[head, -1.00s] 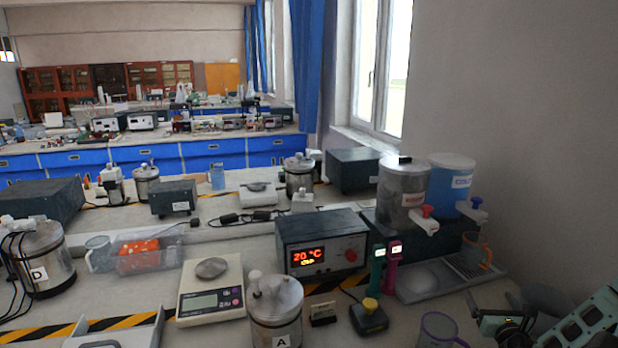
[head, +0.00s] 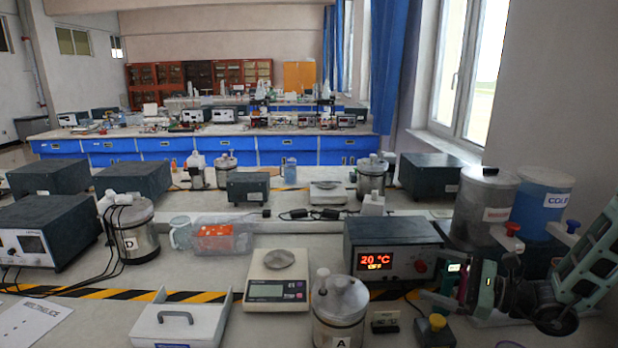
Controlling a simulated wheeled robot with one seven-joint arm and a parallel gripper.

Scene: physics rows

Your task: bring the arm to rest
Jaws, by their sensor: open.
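My arm (head: 592,262), pale green and dark, reaches in from the right edge in the head view. My gripper (head: 452,292) is at its left end, above the right part of the bench, and its jaws are open. Nothing shows held in it. The gripper partly hides the handheld meters behind it; a small lit screen (head: 455,267) shows beside it. Whether the gripper touches anything there I cannot tell.
A heater box (head: 392,246) reading 20 °C, lidded can A (head: 340,308), a scale (head: 277,292) and a yellow-topped switch (head: 436,326) stand near the gripper. HOT and COLD tanks stand behind the arm; the COLD one (head: 541,205) is blue. A white tray (head: 180,325) lies front left.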

